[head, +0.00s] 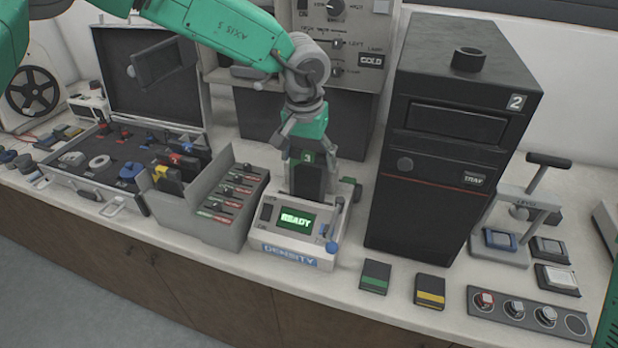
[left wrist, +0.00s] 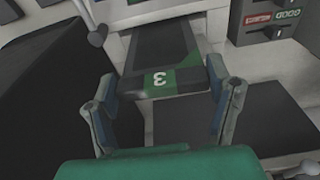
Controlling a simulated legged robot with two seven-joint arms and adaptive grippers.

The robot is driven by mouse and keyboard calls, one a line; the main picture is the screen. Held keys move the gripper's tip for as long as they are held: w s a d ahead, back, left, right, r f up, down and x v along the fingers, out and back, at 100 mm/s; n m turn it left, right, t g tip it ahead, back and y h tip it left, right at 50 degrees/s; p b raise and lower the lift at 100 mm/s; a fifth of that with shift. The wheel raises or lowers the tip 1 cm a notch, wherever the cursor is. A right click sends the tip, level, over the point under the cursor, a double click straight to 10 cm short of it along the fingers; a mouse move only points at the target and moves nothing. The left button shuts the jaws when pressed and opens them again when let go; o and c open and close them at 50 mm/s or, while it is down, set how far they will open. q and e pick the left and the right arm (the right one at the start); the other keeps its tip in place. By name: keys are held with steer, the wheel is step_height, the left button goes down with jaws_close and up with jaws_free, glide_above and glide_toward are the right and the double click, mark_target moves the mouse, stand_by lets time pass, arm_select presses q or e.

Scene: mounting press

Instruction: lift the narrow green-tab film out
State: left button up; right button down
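The narrow green-tab film (head: 307,182) is a dark plate with a green end marked 3. It stands in the grey density device (head: 262,242), whose screen reads READY. My left gripper (head: 305,140) is above the device, at the film's tab end. In the left wrist view the film (left wrist: 162,50) lies between the fingers of my left gripper (left wrist: 160,88). My right gripper is not in view.
A grey sorting rack (head: 222,232) stands left of the device, beside an open case (head: 85,198). A tall black cabinet (head: 420,215) stands to the right. A green-striped plate (head: 375,277) and a yellow-striped plate (head: 430,291) lie on the counter in front.

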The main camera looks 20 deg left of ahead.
arm_select(q)
steer(key=shift+a+f, duration=0.1)
steer(key=shift+a, duration=0.4)
steer(key=shift+a+r, duration=0.1)
steer(key=shift+r, duration=0.3)
steer(key=r, duration=0.9)
steer(key=shift+d+r, duration=0.1)
steer(key=shift+d, duration=0.25)
steer(key=shift+w+a, duration=0.1)
steer(key=shift+a, duration=0.05)
